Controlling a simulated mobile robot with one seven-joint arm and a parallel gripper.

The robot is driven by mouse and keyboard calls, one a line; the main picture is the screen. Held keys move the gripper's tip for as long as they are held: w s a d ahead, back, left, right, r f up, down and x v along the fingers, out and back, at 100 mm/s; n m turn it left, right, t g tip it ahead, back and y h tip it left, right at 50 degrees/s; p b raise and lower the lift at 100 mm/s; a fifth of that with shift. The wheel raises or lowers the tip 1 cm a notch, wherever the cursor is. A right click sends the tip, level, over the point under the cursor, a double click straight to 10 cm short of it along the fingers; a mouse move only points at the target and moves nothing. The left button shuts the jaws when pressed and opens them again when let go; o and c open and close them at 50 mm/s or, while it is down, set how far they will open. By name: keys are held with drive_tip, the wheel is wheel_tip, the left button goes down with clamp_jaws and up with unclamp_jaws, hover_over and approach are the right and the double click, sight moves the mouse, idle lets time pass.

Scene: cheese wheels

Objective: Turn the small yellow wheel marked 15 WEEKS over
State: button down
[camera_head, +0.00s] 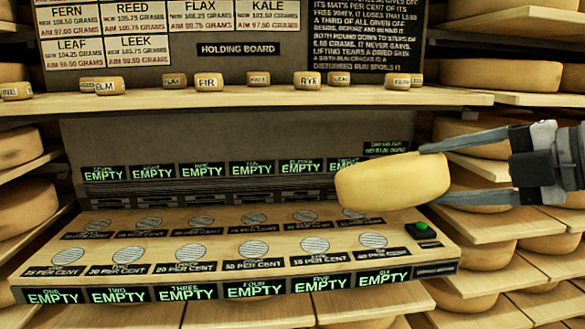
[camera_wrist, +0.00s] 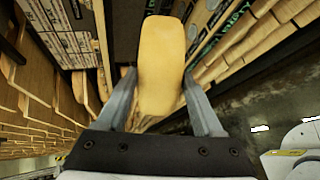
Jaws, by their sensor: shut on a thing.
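A yellow cheese wheel (camera_head: 392,181) is held in the air by my gripper (camera_head: 432,174), which reaches in from the right. The fingers are shut on its sides. The wheel is tilted, and no 15 WEEKS mark can be read on the part that shows. In the wrist view the wheel (camera_wrist: 160,66) appears edge-on between the two fingers (camera_wrist: 160,88). It hangs in front of the back panel, above the right end of the lower board.
The lower board (camera_head: 225,222) has several round discs and signs reading EMPTY. A green button (camera_head: 422,227) sits at its right end, close below the wheel. A shelf (camera_head: 270,98) above carries small labelled wheels. Racks of large wheels (camera_head: 500,76) stand at both sides.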

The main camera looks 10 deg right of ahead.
drive_tip(key=shift+s+t, duration=0.15)
drive_tip(key=shift+t, duration=0.25)
drive_tip(key=shift+f+y, duration=0.1)
drive_tip(key=shift+y, duration=0.2)
drive_tip(key=shift+s+d+f+t+y, duration=0.1)
drive_tip(key=shift+f+t+y, duration=0.3)
drive_tip(key=shift+t, duration=0.15)
drive_tip(key=shift+s+d+f+t+y, duration=0.1)
drive_tip(key=shift+f+t+y, duration=0.25)
drive_tip(key=shift+t, duration=0.2)
drive_tip(key=shift+f, duration=0.2)
drive_tip(key=shift+f+t, duration=0.15)
drive_tip(key=shift+t, duration=0.15)
